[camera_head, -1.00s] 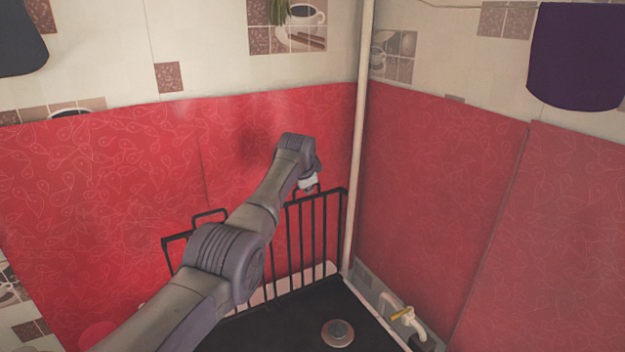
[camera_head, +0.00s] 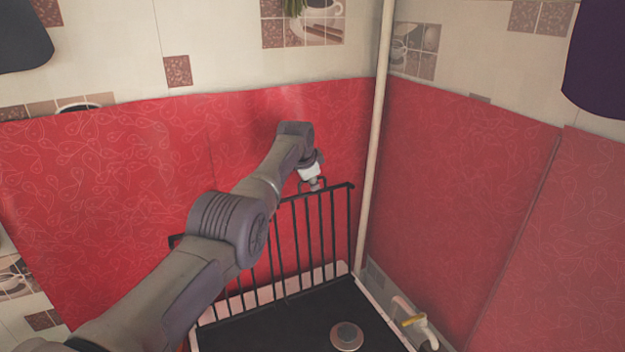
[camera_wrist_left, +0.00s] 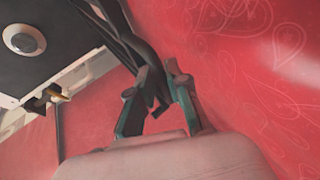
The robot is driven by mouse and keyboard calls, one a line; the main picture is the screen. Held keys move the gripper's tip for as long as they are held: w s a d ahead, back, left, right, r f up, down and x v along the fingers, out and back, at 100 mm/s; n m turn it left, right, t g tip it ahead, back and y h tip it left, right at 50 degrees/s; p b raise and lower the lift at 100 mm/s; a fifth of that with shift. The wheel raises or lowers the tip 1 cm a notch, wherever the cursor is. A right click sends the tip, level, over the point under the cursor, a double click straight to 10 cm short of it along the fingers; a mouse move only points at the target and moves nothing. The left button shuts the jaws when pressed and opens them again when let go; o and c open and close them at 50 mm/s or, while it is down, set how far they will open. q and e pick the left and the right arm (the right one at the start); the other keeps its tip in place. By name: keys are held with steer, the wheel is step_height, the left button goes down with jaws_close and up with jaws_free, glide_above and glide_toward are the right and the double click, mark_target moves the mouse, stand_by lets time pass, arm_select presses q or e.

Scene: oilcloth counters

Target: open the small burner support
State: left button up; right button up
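The small burner support (camera_head: 335,189) is a black wire grate standing nearly upright at the back of the stove, in front of the red wall. My left gripper (camera_head: 313,183) is at the small loop on its top rail. In the left wrist view, the green-padded fingers of my left gripper (camera_wrist_left: 157,90) close in on both sides of a black bar of the support (camera_wrist_left: 133,42), which runs between them. The fingers partly hide the bar. My right gripper is not in view.
The dark stove top (camera_head: 290,325) has a round burner (camera_head: 347,337). A pale vertical pipe (camera_head: 376,140) stands in the corner right of the support. A yellow-handled valve (camera_head: 411,321) is beside the stove. Red panels (camera_head: 460,190) close off the back and right.

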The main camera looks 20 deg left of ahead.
arm_select(q)
steer(key=shift+w+a, duration=0.1)
steer(key=shift+w, duration=0.05)
steer(key=shift+r, duration=0.1)
steer(key=shift+s+r, duration=0.2)
steer(key=shift+r, duration=0.4)
steer(key=v, duration=1)
steer(key=shift+s, duration=0.35)
